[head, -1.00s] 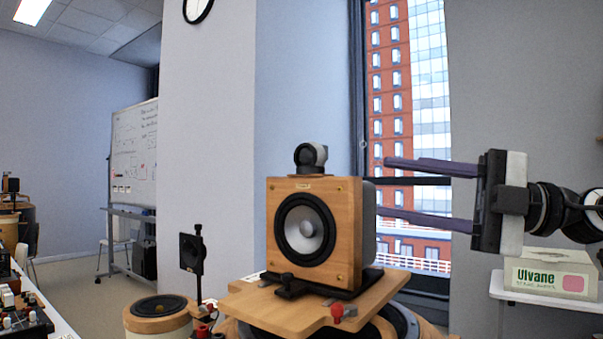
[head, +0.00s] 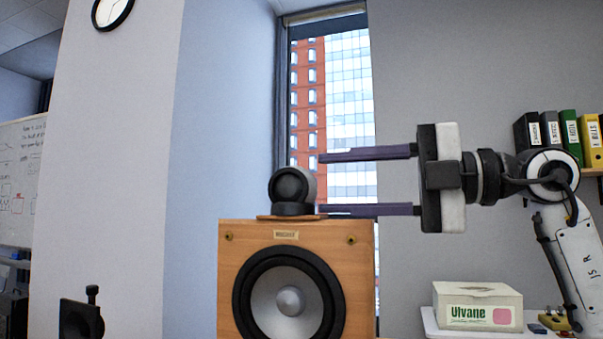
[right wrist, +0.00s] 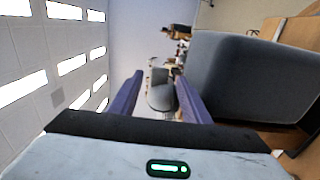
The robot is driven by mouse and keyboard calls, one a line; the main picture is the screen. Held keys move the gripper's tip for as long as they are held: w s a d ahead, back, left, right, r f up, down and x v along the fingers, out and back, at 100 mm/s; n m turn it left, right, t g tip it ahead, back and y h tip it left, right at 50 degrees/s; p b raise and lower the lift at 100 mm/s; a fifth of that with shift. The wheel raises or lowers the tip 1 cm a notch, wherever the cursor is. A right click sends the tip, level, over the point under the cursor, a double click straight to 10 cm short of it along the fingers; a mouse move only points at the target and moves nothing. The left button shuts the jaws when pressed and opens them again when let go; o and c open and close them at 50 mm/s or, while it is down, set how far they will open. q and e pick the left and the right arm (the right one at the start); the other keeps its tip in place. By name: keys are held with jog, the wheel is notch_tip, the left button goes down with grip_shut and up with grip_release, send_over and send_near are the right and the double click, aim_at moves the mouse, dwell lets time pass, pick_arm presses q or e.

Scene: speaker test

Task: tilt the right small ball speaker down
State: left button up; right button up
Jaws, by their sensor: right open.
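The small ball speaker (head: 293,187), dark-fronted with a grey shell, sits on top of a wooden box speaker (head: 232,270); its face points toward the head camera. It is the only ball speaker I can make out. My right gripper (head: 320,184) comes in from the right, open and empty, with one finger above the other. Its fingertips are close beside the ball's right edge, the upper one higher than the ball and the lower one near its base. In the right wrist view the ball's grey shell (right wrist: 161,96) shows between the two fingers. My left gripper is not in view.
The box speaker's grey rear body (right wrist: 235,80) lies close beside the fingers in the right wrist view. A white Ulvane box (head: 478,307) stands on a shelf at lower right, below my right arm. Binders (head: 570,137) stand at far right. The space above the ball is clear.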

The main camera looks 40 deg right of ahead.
aim_at(304, 184)
jog(key=p+x, duration=0.2)
jog(key=x, duration=0.2)
jog(key=shift+w+a+r, duration=0.1)
jog(key=shift+w, duration=0.05)
jog(key=shift+w+a, duration=0.15)
jog(key=shift+w, duration=0.1)
jog(key=shift+w+a, duration=0.1)
jog(key=shift+w, duration=0.15)
jog(key=c, duration=1)
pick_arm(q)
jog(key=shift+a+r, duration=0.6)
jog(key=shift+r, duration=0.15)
pick_arm(e)
jog(key=shift+c, duration=0.2)
